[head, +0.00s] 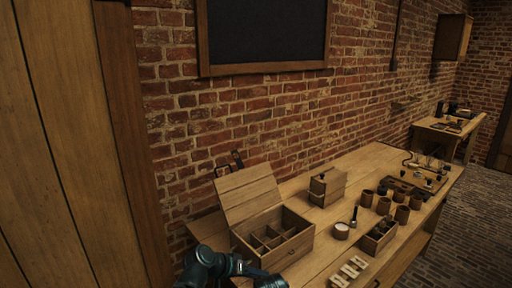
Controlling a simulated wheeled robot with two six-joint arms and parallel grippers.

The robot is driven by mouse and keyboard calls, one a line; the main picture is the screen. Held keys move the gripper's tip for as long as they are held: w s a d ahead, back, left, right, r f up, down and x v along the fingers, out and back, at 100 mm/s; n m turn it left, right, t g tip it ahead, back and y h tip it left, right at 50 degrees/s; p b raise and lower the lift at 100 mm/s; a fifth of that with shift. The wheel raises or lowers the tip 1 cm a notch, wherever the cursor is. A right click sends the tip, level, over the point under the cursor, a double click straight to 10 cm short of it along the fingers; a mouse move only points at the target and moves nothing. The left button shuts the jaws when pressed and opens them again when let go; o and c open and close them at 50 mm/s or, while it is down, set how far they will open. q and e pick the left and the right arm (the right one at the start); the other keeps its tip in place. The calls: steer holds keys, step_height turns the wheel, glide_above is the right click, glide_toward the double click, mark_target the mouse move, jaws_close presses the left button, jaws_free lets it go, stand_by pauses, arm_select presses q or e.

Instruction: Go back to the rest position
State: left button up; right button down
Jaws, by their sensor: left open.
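My left arm comes in at the bottom edge, dark teal, in front of the bench. My left gripper (270,281) is at the bottom edge, just below the front of an open wooden box, and partly cut off by the picture's edge. It is open, and I see nothing held in it. My right gripper is not in view.
The open compartment box (300,255) has its lid raised. A closed wooden box (327,187), several brown jars (402,214), a small divided box (380,236) and a white-topped pot (341,231) stand on the bench (318,262). A brick wall is behind.

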arm_select(q)
steer(key=s+a+f+n+g+y, duration=0.1)
steer(key=s+a+f+g+y, duration=0.1)
steer(key=s+a+f+y, duration=0.45)
steer(key=s+a+f+n+g+y, duration=0.1)
steer(key=s+a+n+g+y, duration=0.15)
steer(key=s+a, duration=0.55)
steer(key=s+d+r+m+y+p, duration=0.1)
steer(key=s+d+r+m+p, duration=0.1)
steer(key=d, duration=0.6)
steer(key=shift+s+m+g, duration=0.35)
steer(key=shift+s+m, duration=0.15)
steer(key=shift+m, duration=0.65)
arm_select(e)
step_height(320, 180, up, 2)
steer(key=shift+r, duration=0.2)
arm_select(q)
steer(key=shift+r+p, duration=0.2)
steer(key=shift+p, duration=0.1)
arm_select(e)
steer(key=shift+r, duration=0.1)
